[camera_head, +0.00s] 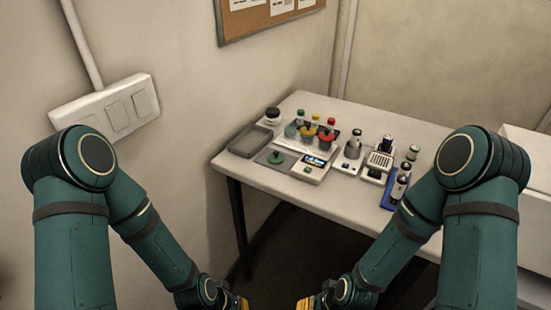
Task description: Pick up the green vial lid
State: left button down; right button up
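A small green lid (276,157) lies on the dark plate of a scale-like device (313,168) with a lit display, near the front left of the table. Behind it stand vials with a green cap (301,115), a yellow cap (314,118) and a red cap (332,122). My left gripper (241,304) and my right gripper (304,304) show only as yellow parts at the bottom edge, below and in front of the table, well apart from the lid. Their fingers are cut off, so I cannot tell if they are open.
The white table (330,200) has a clear front strip. A grey tray (250,141) and a dark-topped jar (272,116) are at its left. Lab devices (379,166) and a blue stand (388,199) are at its right. A wall stands close on the left.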

aim_at(276, 157)
jog(key=i+l+u, duration=0.2)
jog(key=u, duration=0.15)
jog(key=i+l+u, duration=0.15)
jog(key=l+u, duration=0.25)
jog(key=j, duration=0.1)
